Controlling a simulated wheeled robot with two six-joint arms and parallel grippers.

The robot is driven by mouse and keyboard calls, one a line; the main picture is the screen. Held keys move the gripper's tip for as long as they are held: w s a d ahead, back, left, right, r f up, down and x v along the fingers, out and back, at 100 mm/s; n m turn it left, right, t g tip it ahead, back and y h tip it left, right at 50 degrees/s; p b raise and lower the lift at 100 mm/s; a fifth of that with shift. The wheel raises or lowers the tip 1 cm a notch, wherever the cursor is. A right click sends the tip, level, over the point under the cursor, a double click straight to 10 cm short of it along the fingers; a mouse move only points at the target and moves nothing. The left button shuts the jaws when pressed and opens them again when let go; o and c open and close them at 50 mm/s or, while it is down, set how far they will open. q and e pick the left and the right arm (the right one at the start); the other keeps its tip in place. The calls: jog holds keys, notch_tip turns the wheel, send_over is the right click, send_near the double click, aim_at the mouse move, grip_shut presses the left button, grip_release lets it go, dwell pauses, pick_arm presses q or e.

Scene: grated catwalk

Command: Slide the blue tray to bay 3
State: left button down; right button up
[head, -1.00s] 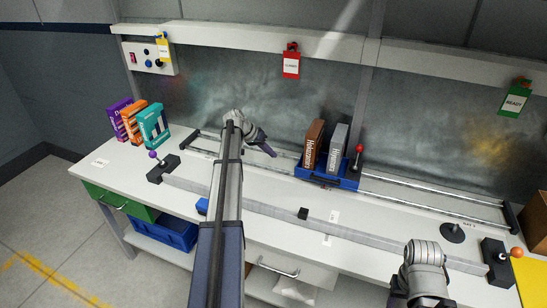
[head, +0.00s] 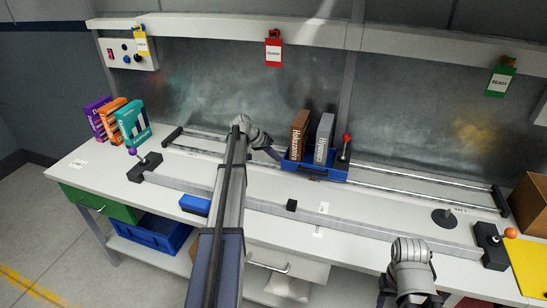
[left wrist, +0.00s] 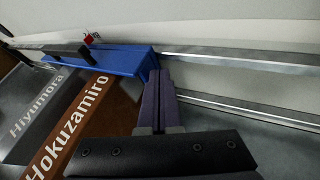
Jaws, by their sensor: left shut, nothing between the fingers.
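The blue tray (head: 333,175) sits on twin metal rails near the middle of the bench. It holds an upright brown book (head: 299,135) and a grey book (head: 324,138). My left gripper (head: 278,155) is shut and empty at the tray's left end. In the left wrist view the shut fingers (left wrist: 157,100) are beside the end of the tray (left wrist: 115,62); I cannot tell whether they touch.
A red-knobbed lever (head: 345,146) stands by the tray's right end. The rails to the right (head: 425,182) look clear up to a brown box (head: 530,208). A long grey bar (head: 370,226) crosses the front. Three books (head: 132,122) stand at left.

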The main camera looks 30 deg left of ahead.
pick_arm(q)
jog(key=shift+d, duration=0.1)
jog(key=w+d, duration=0.4)
jog(key=d, duration=1.3)
jog(key=w+d, duration=0.4)
jog(key=d, duration=1.4)
jog(key=w+d, duration=0.5)
jog(key=d, duration=1.3)
jog(key=shift+d, duration=0.2)
jog(key=shift+s+a, duration=0.1)
